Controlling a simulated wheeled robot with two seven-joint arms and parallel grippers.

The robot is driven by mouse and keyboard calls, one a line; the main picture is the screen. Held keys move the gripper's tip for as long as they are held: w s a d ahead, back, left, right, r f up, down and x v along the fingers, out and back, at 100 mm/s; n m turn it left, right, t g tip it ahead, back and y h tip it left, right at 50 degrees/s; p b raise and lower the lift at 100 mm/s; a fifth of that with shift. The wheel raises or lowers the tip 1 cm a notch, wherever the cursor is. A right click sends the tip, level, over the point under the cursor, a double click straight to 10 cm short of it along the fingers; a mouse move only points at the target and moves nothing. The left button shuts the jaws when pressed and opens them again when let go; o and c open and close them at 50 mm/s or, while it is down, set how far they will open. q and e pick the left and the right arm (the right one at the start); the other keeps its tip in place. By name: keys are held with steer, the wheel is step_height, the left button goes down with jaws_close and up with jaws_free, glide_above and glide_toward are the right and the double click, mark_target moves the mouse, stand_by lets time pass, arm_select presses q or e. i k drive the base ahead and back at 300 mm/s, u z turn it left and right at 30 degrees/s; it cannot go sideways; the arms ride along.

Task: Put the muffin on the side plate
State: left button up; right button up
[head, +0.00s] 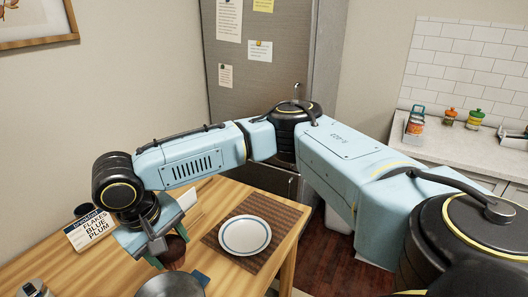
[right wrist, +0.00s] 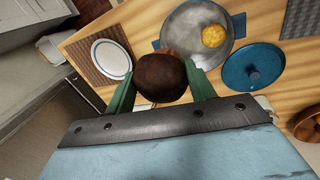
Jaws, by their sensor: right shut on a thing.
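The muffin (head: 174,252) has a dark brown top and is held between the fingers of my right gripper (head: 167,250), above the wooden table. In the right wrist view the muffin (right wrist: 160,77) sits between the two green fingers, which are shut on it. The side plate (head: 245,235) is white with a blue ring and lies empty on a brown woven mat (head: 268,206), to the right of the muffin. It also shows in the right wrist view (right wrist: 111,58), left of the muffin. My left gripper is not in view.
A grey pan (head: 168,287) is near the gripper; in the right wrist view it holds a round yellow item (right wrist: 213,35).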

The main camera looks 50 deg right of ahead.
mark_target(245, 236)
steer(key=z, duration=0.4)
steer(key=k, duration=0.45)
steer(key=z, duration=0.6)
steer(key=i, duration=0.9)
steer(key=u, duration=0.55)
